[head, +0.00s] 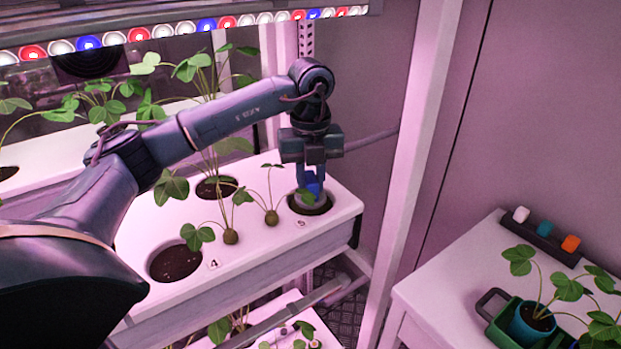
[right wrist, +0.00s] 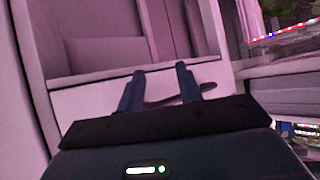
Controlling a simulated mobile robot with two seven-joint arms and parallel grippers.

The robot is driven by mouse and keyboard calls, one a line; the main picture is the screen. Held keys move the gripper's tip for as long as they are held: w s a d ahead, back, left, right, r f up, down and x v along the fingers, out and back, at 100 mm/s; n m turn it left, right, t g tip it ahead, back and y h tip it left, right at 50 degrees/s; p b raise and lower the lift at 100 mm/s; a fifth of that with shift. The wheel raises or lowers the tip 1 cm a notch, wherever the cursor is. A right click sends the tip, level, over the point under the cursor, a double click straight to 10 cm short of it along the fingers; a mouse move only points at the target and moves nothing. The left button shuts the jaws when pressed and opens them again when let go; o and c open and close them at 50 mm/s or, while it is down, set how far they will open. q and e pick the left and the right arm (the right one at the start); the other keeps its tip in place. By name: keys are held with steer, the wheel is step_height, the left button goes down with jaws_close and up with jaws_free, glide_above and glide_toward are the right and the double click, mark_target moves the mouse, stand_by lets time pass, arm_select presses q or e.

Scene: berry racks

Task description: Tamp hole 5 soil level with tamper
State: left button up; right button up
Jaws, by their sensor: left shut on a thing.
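Hole 5 (head: 326,209) is a round dark opening at the right end of the white rack (head: 330,232), with a number tag (head: 301,224) in front of it. My left gripper (head: 312,180) points straight down over this hole and is shut on the tamper (head: 309,198). The tamper and gripper hide most of the soil there. In the right wrist view, my right gripper (right wrist: 158,85) has its two fingers apart with nothing held between them.
Hole 4 (head: 175,262) holds dark soil. Two seedlings with brown plugs (head: 231,236) (head: 271,216) are on the rack between the holes. A light bar (head: 190,28) hangs above. A table at right bears a green tray (head: 497,322) and a dark block holder (head: 540,240).

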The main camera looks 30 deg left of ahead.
arm_select(q)
steer(key=shift+f+b, duration=0.35)
steer(key=shift+f, duration=0.25)
stand_by(1.1)
step_height(320, 180, up, 6)
steer(key=p, duration=0.4)
steer(key=shift+p, duration=0.3)
steer(key=shift+w+r+p, duration=0.1)
steer(key=shift+r+p, duration=0.35)
steer(key=shift+r, duration=0.15)
